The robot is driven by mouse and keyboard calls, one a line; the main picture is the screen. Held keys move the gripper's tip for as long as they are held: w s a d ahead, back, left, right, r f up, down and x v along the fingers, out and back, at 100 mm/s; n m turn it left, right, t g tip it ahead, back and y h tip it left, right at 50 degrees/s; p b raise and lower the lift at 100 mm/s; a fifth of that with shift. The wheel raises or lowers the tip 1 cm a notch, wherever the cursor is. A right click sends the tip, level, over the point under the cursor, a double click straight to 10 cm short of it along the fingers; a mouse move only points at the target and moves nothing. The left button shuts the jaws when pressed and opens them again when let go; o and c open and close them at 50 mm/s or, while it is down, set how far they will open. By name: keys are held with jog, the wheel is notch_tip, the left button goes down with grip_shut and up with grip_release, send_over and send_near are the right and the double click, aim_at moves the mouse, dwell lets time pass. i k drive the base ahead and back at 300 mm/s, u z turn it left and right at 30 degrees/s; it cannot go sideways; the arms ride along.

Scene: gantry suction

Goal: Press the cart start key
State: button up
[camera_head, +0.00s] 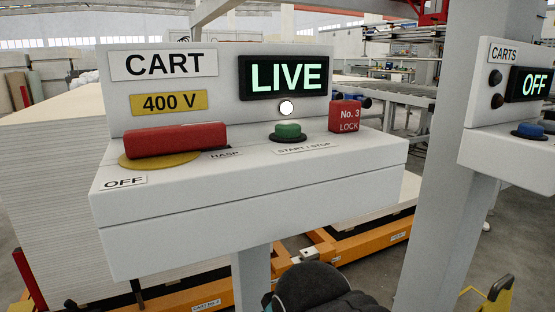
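The cart control box (250,192) is white and slopes toward me. Its back panel carries a CART label (163,64), a yellow 400 V label (169,102) and a display (284,77) reading LIVE in green. The green round key (288,130) sits on the top face in a dark collar, behind the START / STOP label (303,148). A white round lamp (287,108) is on the panel above it. Part of my arm, dark and rounded, shows at the bottom centre, below the box. My gripper's fingers are not visible.
A red handle (175,139) lies over a yellow disc left of the key. A red No. 3 LOCK block (345,116) stands close to its right. A CARTS box (512,145) with a blue button and OFF display is at right, beyond a grey post (440,170).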

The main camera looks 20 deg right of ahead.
aim_at(283, 130)
jog(key=u, duration=0.35)
jog(key=k, duration=0.9)
jog(key=u, duration=0.2)
